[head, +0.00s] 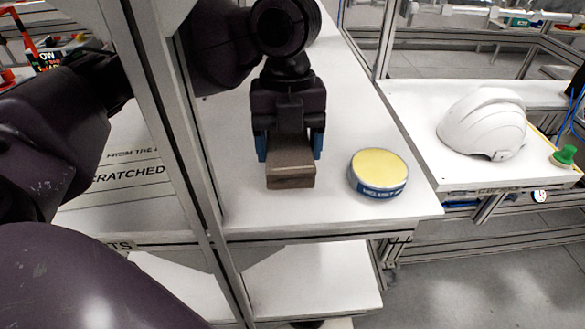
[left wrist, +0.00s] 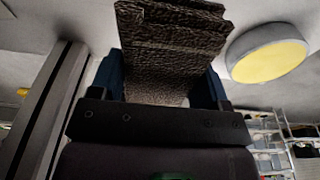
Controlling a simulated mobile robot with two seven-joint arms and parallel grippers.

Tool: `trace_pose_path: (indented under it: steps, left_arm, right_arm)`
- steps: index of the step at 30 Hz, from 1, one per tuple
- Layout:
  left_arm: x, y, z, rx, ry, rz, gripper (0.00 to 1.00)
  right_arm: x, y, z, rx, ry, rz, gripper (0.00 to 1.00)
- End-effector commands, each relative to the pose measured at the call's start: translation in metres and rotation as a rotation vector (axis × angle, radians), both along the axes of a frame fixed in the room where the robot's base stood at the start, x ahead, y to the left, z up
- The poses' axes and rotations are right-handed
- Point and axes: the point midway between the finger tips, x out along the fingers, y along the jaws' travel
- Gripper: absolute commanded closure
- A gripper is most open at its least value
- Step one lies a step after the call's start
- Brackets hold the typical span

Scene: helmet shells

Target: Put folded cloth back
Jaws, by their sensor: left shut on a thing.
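The folded cloth (head: 291,169) is a brown-grey block with a rough surface. My left gripper (head: 289,145) is shut on it, with one blue finger on each side. The cloth is at or just above the white shelf board (head: 270,215); I cannot tell whether it touches. In the left wrist view the cloth (left wrist: 170,50) fills the space between the blue fingers of the left gripper (left wrist: 165,85). My right gripper is not in view.
A round tin (head: 378,174) with a yellow top and blue label stands just right of the cloth. A grey metal post (head: 180,130) rises left of my gripper. A white helmet shell (head: 483,125) and a green-topped object (head: 564,156) are on the table at right.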

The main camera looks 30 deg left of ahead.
Motion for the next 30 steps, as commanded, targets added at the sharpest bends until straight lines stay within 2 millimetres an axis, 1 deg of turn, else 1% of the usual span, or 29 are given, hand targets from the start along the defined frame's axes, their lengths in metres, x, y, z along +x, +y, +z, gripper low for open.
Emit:
trace_pose_path:
  steps: [5,9,11,23,24,29,30]
  left_arm:
    - [0.0,0.0,-0.019,0.001,0.004,0.0,0.53]
    - [0.0,0.0,-0.042,0.0,0.006,-0.001,0.53]
    - [0.0,0.0,-0.048,-0.001,0.004,0.0,0.53]
    - [0.0,0.0,-0.049,0.0,-0.003,0.0,0.53]
    - [0.0,0.0,-0.05,0.0,-0.002,0.0,0.29]
    - [0.0,0.0,-0.05,0.0,-0.003,0.0,0.05]
    - [0.0,0.0,-0.05,0.0,-0.003,0.0,0.05]
  right_arm:
    - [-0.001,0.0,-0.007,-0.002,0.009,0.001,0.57]
    - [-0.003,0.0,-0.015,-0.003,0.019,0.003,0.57]
    - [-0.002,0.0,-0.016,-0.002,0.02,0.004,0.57]
    - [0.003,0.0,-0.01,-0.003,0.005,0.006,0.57]
    - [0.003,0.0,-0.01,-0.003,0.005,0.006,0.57]
    - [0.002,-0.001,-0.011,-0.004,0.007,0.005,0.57]
    - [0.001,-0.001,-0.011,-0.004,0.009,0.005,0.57]
